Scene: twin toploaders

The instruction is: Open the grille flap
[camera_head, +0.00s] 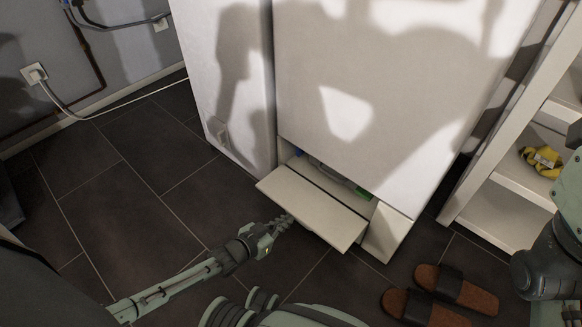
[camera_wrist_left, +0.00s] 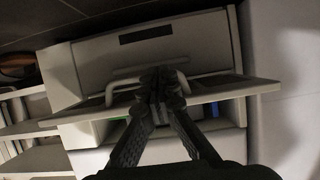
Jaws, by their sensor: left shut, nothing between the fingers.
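The flap (camera_head: 312,206) is a pale panel low on the front of the white appliance (camera_head: 350,90). It sticks outward, tilted down from a dark opening behind it. In the left wrist view the pale flap (camera_wrist_left: 240,91) crosses the picture, with a light bar handle (camera_wrist_left: 122,72) near the fingers. My left gripper (camera_head: 286,221) is shut and empty beside the flap's front left edge. In the left wrist view its fingertips (camera_wrist_left: 160,76) overlap the handle; I cannot tell whether they touch it. My right gripper is out of view.
Green and blue items show inside the opening (camera_head: 362,192). Brown slippers (camera_head: 440,292) lie on the dark tiled floor at lower right. A white shelf (camera_head: 515,205) with a yellow object (camera_head: 541,160) stands at right. The floor (camera_head: 130,200) at left is clear.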

